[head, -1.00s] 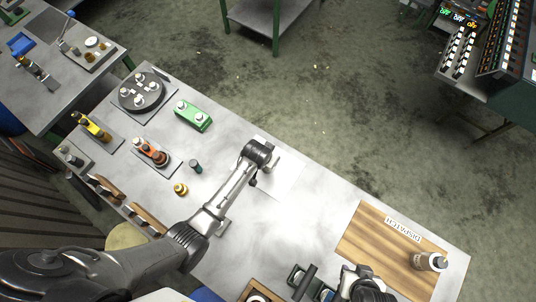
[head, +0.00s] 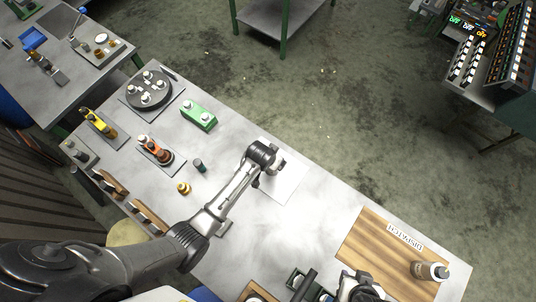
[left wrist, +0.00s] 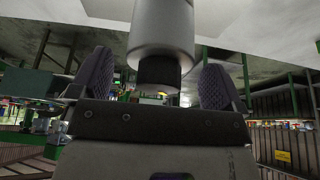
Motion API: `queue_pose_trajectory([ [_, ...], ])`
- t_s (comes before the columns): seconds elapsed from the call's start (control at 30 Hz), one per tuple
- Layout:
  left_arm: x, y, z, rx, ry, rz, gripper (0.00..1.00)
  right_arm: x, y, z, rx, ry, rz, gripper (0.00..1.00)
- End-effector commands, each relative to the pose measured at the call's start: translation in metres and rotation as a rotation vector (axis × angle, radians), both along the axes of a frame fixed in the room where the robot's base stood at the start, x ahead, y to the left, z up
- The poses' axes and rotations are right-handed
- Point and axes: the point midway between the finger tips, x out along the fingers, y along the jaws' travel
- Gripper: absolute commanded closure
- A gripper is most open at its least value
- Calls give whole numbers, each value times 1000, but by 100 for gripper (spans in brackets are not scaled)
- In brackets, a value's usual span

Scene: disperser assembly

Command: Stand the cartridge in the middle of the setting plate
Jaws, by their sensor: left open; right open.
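The cartridge (left wrist: 160,35) is a silver cylinder with a narrower black end, large at the top of the left wrist view. It seems to stand on the pale setting plate (left wrist: 225,14). In the head view the plate (head: 286,186) is a light square on the table, and my left arm hides most of the cartridge. My left gripper (left wrist: 158,78) is open, with one dark ridged finger on each side of the cartridge's black end; gaps show beside it. My right gripper (head: 362,284) is open at the bottom edge of the head view; its fingertips are hard to make out.
A wooden DISPATCH board (head: 375,242) bears a silver-and-dark bottle (head: 430,271) at the right. A small dark cylinder (head: 199,165), a yellow ring piece (head: 183,188), a green block (head: 198,116) and a round dark tray (head: 149,90) lie left. The table between plate and board is clear.

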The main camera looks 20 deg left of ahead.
Motion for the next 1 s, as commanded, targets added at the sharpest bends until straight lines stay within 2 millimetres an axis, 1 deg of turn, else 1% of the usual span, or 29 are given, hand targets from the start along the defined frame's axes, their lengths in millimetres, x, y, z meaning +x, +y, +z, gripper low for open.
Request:
queue_pose_trajectory([
  [0.4,-27,5,66,0,-2,0,6,0,-1,5,-4,0,3,57],
  [0.6,-36,7,90,0,-2,0,6,0,-3,5,-10,1,6,57],
  [0.8,-42,8,101,0,0,0,6,0,-3,5,-10,1,6,57],
  [1.0,-43,8,104,0,1,0,6,0,-2,5,-8,1,6,57],
])
